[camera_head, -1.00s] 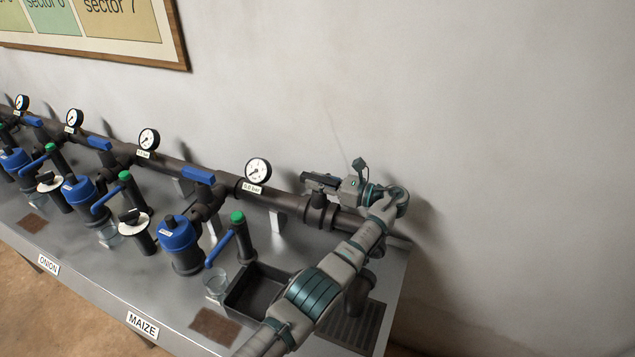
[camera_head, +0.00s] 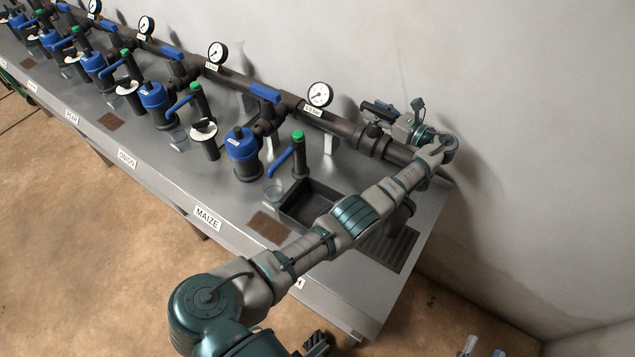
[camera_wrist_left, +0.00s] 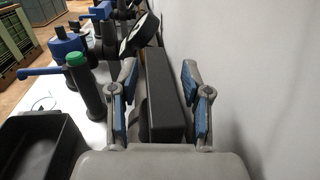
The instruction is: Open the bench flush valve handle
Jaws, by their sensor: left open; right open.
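The flush valve handle is a thick black bar (camera_wrist_left: 164,100) above the right end of the pipe. It also shows in the head view (camera_head: 375,108), partly hidden by my gripper. My left gripper (camera_head: 391,116) is at this handle, reaching in from the right end of the bench. In the left wrist view its open blue-padded fingers (camera_wrist_left: 159,85) stand on either side of the bar, with a visible gap at the right finger; contact at the left finger is unclear. My right gripper (camera_head: 484,349) shows only its tips at the bottom edge, away from the bench.
The pipe (camera_head: 345,127) runs along the wall with gauges (camera_head: 319,94), blue-handled valves (camera_head: 264,92) and blue filters (camera_head: 242,151). The floor right of the bench is clear.

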